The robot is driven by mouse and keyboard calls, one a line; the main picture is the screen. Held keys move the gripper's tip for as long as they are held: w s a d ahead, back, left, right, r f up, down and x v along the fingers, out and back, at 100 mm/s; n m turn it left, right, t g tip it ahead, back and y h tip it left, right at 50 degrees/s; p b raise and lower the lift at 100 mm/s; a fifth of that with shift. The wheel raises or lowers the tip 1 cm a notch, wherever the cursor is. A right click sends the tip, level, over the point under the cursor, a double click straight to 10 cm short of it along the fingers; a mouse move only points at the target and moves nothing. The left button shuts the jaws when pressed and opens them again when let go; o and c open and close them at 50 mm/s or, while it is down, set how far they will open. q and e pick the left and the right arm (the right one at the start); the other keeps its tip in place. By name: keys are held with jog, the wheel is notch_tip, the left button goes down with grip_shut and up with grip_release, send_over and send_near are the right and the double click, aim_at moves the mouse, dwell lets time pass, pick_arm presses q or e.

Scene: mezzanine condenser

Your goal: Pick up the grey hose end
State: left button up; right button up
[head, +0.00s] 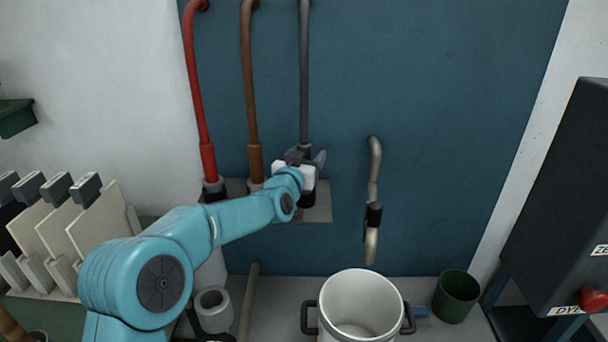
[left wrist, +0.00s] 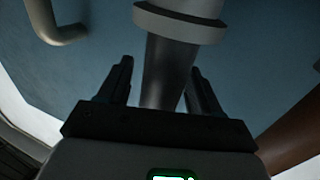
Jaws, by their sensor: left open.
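The grey hose (head: 304,70) hangs down the blue wall panel, and its lower end is partly hidden by my left gripper (head: 305,158). In the left wrist view a grey hose part (left wrist: 168,72) with a wider pale collar (left wrist: 180,22) lies between the two dark fingers of my left gripper (left wrist: 162,78). The fingers are open, one on each side of it, with a gap visible at the left finger. Whether the right finger touches it I cannot tell. My right gripper is in neither view.
A red hose (head: 197,100) and a brown hose (head: 250,90) hang left of the grey one, above a small shelf (head: 318,212). A bent beige pipe (head: 374,160) is on the right. A white pot (head: 362,285) and green cup (head: 457,297) stand below.

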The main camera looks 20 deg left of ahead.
pick_arm(q)
grip_shut()
